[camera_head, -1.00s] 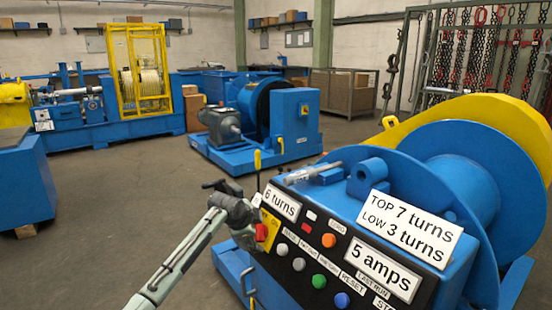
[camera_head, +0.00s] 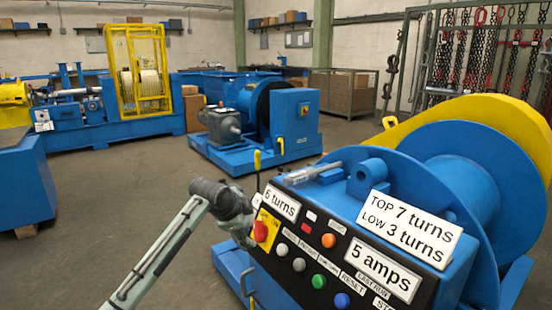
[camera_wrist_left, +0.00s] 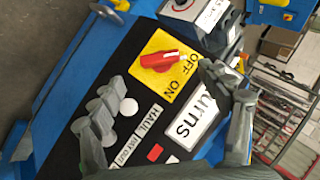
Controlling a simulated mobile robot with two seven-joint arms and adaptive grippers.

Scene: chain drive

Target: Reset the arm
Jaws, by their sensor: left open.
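My left gripper (camera_head: 243,231) is at the left end of the black control panel (camera_head: 318,262), close to the red rotary switch (camera_head: 260,231). In the left wrist view the gripper (camera_wrist_left: 160,82) is open, with the red switch (camera_wrist_left: 159,60) visible between and beyond its fingers. Nothing is held. The switch sits on a yellow plate (camera_wrist_left: 177,80) marked OFF and ON. Part of the plate is hidden by the gripper in the head view. My right gripper is not in view.
The panel has white, green, orange and blue (camera_head: 342,300) buttons. A "6 turns" label (camera_head: 281,204) is beside the switch. A lever with a yellow knob (camera_head: 257,160) stands behind the panel. A big blue drum (camera_head: 465,190) is at the right. The floor (camera_head: 120,195) to the left is open.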

